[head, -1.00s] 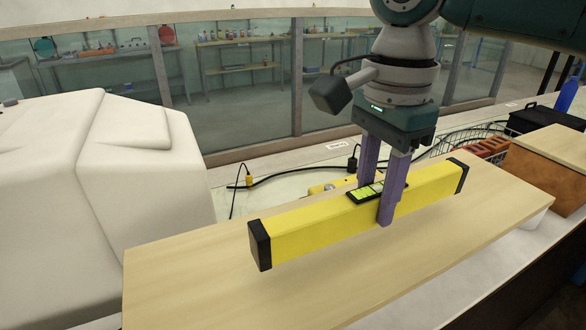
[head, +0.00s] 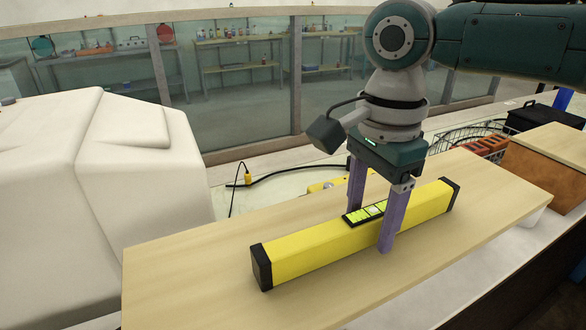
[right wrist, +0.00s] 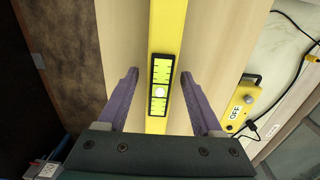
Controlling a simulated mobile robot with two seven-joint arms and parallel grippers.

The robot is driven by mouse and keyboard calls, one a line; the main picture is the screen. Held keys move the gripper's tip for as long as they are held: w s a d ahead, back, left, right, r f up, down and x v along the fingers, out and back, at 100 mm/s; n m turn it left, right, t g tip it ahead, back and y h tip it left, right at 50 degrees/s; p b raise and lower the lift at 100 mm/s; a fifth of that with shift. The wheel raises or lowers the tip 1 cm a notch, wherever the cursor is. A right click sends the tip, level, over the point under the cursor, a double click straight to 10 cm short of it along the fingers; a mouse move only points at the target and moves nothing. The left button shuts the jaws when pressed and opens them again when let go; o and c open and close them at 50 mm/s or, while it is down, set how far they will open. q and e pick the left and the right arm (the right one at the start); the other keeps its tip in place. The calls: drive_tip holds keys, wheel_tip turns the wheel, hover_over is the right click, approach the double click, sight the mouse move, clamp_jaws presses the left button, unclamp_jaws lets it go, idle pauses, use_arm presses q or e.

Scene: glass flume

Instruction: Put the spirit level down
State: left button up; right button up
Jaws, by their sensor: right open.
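The yellow spirit level (head: 320,245) with black end caps lies along the pale wooden board (head: 200,285) in the head view, and it appears to rest on it. Its green vial window faces up; it also shows in the right wrist view (right wrist: 160,85). My right gripper (head: 371,228) is open, its purple fingers on either side of the level near the vial window. In the right wrist view there is a gap between each finger and the level. My left gripper is not in view.
A yellow box marked OFF (right wrist: 241,103) sits beside the board, with a black cable near it. A wire basket with orange-red blocks (head: 487,146) and a wooden box (head: 550,160) stand at the right. A large white body (head: 100,190) is at the left.

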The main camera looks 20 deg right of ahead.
sight(371, 213)
drive_tip(key=shift+r, duration=0.15)
wheel_tip(371, 213, up, 12)
idle(0.4)
idle(1.3)
